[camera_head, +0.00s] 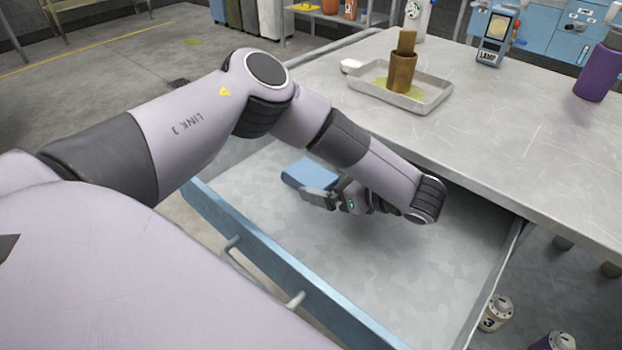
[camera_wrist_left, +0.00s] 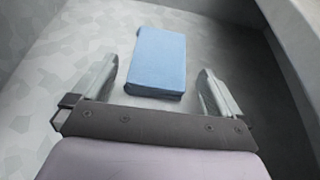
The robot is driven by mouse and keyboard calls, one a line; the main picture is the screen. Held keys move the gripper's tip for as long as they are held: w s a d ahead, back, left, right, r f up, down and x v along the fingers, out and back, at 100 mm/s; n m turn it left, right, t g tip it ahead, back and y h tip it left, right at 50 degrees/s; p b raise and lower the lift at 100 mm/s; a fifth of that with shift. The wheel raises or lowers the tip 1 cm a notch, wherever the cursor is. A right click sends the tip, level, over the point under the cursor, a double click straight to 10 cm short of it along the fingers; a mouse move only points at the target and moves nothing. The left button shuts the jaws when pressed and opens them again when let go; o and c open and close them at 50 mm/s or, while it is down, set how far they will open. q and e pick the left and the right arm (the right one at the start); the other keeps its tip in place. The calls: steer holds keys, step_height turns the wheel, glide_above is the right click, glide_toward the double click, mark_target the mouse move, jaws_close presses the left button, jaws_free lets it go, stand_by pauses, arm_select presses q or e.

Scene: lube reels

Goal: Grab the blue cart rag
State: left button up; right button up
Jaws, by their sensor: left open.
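The blue rag (camera_head: 308,173) is a folded, flat block lying in the open drawer of the cart, near its left end in the head view. In the left wrist view the rag (camera_wrist_left: 157,62) lies ahead of the fingers, with its near end reaching between them. My left gripper (camera_head: 312,198) is inside the drawer, just on the near side of the rag. Its fingers (camera_wrist_left: 160,88) are open, with a gap on both sides of the rag and nothing held. My right gripper is not in view.
The drawer's blue front (camera_head: 285,267) with its handle (camera_head: 262,272) and the grey drawer walls surround my left gripper. The cart top (camera_head: 500,130) overhangs the drawer's far side and holds a metal tray (camera_head: 425,97) and a purple bottle (camera_head: 599,72). The drawer floor (camera_head: 380,270) is otherwise clear.

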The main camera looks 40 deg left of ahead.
mark_target(320, 178)
arm_select(q)
steer(key=x, duration=0.3)
steer(key=shift+a+f, duration=0.1)
steer(key=shift+f, duration=0.05)
steer(key=c, duration=1.1)
steer(key=shift+o, duration=0.2)
